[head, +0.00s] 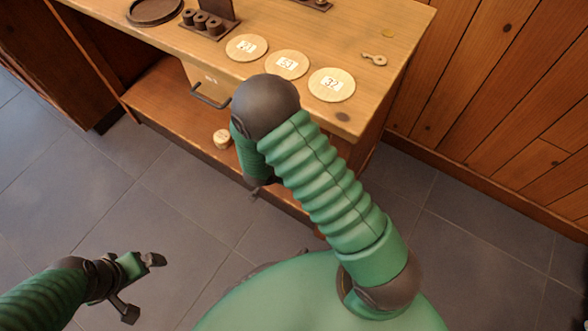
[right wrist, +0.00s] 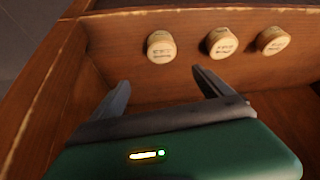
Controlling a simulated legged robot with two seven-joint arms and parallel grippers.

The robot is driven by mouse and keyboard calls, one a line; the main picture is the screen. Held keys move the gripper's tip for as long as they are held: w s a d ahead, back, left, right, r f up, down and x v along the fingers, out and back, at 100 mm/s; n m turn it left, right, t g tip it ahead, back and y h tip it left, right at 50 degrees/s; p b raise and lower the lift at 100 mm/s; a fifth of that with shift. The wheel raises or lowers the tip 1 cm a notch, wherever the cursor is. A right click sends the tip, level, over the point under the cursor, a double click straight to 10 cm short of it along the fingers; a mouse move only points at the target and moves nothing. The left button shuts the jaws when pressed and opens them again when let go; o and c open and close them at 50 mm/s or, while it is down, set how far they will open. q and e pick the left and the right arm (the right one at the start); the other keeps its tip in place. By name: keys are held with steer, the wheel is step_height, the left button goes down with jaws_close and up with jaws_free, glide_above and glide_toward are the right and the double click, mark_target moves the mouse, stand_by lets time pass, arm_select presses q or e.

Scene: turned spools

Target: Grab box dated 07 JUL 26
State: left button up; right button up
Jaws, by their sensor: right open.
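Three small round pale boxes with printed labels stand in a row on the wooden shelf in the right wrist view: a left one (right wrist: 161,47), a middle one (right wrist: 222,42) and a right one (right wrist: 272,40). Their print is too small and blurred to read, so I cannot tell which bears 07 JUL 26. My right gripper (right wrist: 160,80) is open and empty, with its fingers pointing toward the left and middle boxes but apart from them. In the head view my right arm hides most of the shelf; one round box (head: 222,138) shows there. My left gripper (head: 141,287) is open and empty over the floor.
The wooden bench top (head: 372,90) carries pale numbered discs (head: 332,85), a rack of dark spools (head: 205,22), a dark round dish (head: 155,10) and a small key-like piece (head: 374,59). A drawer handle (head: 209,96) sticks out above the lower shelf (head: 165,100).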

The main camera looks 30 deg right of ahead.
steer(key=b+x, duration=0.7)
steer(key=x, duration=0.4)
steer(key=shift+f, duration=0.3)
steer(key=f+b, duration=0.2)
steer(key=w+f+b, duration=0.1)
steer(key=f+b, duration=0.1)
steer(key=shift+w+f+b, duration=0.1)
steer(key=shift+f+b, duration=0.1)
steer(key=shift+b, duration=0.15)
steer(key=shift+d+r, duration=0.1)
steer(key=shift+d, duration=0.25)
steer(key=shift+c, duration=0.3)
steer(key=shift+a, duration=0.15)
steer(key=c, duration=0.7)
arm_select(q)
step_height(320, 180, down, 12)
steer(key=a, duration=0.1)
steer(key=shift+a, duration=0.25)
arm_select(e)
steer(key=c, duration=0.7)
